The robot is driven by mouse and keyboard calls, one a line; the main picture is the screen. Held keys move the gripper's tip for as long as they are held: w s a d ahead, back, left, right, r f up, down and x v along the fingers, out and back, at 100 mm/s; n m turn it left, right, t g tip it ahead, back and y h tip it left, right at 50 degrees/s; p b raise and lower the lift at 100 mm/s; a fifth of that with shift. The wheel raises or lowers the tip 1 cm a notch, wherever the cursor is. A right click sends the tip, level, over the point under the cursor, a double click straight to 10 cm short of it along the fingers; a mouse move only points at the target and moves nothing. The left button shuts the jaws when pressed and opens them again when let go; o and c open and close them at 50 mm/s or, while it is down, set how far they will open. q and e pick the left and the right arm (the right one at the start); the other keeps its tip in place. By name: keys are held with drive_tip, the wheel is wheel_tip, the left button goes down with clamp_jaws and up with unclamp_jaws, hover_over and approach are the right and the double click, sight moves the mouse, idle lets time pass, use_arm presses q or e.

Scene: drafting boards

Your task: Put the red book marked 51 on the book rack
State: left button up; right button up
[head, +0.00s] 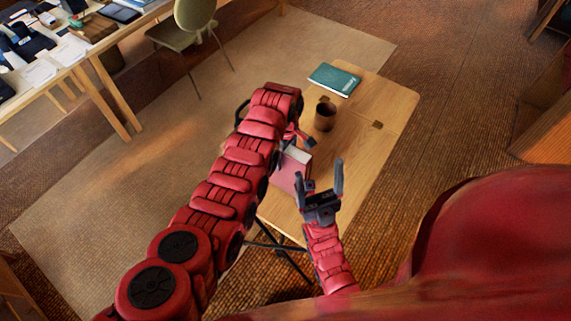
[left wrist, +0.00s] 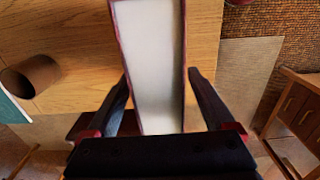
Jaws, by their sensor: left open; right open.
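A red book (head: 290,172) stands on the small wooden table, partly hidden by my left arm in the head view. Its number cannot be read. In the left wrist view the book (left wrist: 150,60) shows its pale page edge between the fingers of my left gripper (left wrist: 160,78), which is open around it with gaps at the sides. In the head view my left gripper (head: 298,138) is mostly hidden by its own arm, just above the book. My right gripper (head: 322,190) is open and empty, right of the book. I cannot make out a book rack.
A cluttered desk (head: 90,62) and a green chair (head: 188,25) stand at upper left. Wooden furniture (head: 545,130) is at right.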

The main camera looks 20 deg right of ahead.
use_arm(q)
drive_tip(key=shift+f, duration=0.8)
clamp_jaws()
